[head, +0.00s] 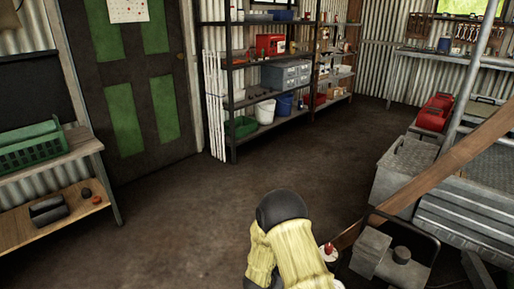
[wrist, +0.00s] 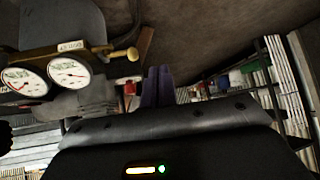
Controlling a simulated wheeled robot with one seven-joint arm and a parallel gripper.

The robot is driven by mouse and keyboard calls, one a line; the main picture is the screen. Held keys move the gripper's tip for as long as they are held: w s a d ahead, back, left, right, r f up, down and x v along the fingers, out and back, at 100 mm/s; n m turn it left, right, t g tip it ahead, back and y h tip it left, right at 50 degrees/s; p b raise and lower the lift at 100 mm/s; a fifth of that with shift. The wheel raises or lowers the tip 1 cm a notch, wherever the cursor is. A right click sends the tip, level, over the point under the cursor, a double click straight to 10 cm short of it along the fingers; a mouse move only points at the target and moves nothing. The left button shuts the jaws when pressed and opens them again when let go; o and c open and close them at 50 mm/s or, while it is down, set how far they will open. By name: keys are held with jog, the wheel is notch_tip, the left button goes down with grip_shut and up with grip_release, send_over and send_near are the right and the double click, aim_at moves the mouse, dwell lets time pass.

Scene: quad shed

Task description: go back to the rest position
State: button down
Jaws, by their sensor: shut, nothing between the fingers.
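My gripper (wrist: 158,86) shows in the wrist view as two dark purple fingers side by side, closed together with nothing between them. The wrist view appears tilted, with the shed floor along its top. In the head view my arm, in a yellow cover, rises at the bottom centre; the gripper itself cannot be made out there. Two round white gauges (wrist: 70,72) with a brass fitting (wrist: 124,54) stand left of the fingers in the wrist view, apart from them.
A grey metal machine (head: 385,258) and a wooden beam (head: 450,165) stand close right of my arm. A shelf rack (head: 233,110) lines the back wall. A bench (head: 75,150) with a green crate (head: 35,150) is at left. The floor (head: 185,225) between is clear.

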jog(key=s+d+r+n+g+y, duration=0.1)
jog(key=s+r+n+y, duration=0.15)
jog(key=r, duration=0.55)
jog(key=s+r+n+g+y, duration=0.15)
jog(key=s+r, duration=0.25)
jog(key=r, duration=0.4)
jog(key=s+d+r+n+g, duration=0.1)
jog(key=s+d+r, duration=0.35)
jog(key=s, duration=0.45)
jog(key=s+d+r+n+g, duration=0.1)
jog(key=s+d+r+g, duration=0.15)
jog(key=s+r, duration=0.45)
notch_tip(320, 180, up, 31)
jog(key=s+p, duration=0.1)
jog(key=p, duration=3.2)
jog(key=shift+f+t, duration=0.2)
jog(key=shift+t, duration=0.1)
jog(key=shift+s, duration=0.1)
